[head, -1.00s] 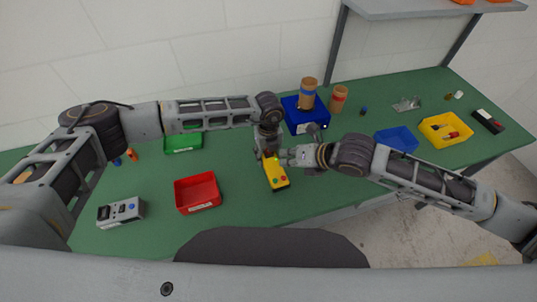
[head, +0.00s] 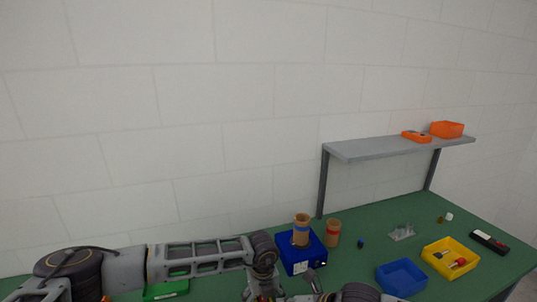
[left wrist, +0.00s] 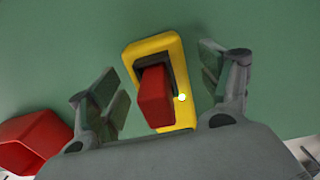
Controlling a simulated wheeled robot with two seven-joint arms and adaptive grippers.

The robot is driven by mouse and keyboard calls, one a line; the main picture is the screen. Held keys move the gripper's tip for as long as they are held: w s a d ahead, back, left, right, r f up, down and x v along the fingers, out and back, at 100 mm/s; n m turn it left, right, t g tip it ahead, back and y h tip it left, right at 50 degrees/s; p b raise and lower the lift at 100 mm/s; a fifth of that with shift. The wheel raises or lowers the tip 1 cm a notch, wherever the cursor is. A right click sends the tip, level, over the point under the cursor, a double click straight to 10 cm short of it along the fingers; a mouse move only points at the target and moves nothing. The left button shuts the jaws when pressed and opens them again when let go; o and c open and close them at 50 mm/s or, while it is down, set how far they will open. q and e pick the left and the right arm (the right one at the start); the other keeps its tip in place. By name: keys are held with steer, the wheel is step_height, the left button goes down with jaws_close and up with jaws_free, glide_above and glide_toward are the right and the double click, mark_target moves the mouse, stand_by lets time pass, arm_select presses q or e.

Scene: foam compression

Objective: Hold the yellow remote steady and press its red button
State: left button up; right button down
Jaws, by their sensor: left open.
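The yellow remote (left wrist: 163,48) shows in the left wrist view, on the green table. A red block-like part (left wrist: 154,97) stands up out of a dark recess in it, and a small pale spot (left wrist: 182,97) shows beside that part. My left gripper (left wrist: 164,80) is open, with one finger on each side of the remote and green table visible in the gaps. In the head view, my left gripper (head: 262,290) is cut off by the bottom edge. Only a little of my right gripper (head: 313,283) shows there, and its fingertips are unclear. The remote is out of the head view.
A blue box (head: 298,262) with a brown cylinder (head: 301,230) on it stands behind my grippers, beside another cylinder (head: 333,233). A blue tray (head: 402,278) and a yellow tray (head: 450,258) lie to the right. A red bin (left wrist: 30,140) is at left in the left wrist view.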

arm_select(q)
step_height(320, 180, up, 11)
steer(key=shift+f, duration=0.1)
stand_by(0.5)
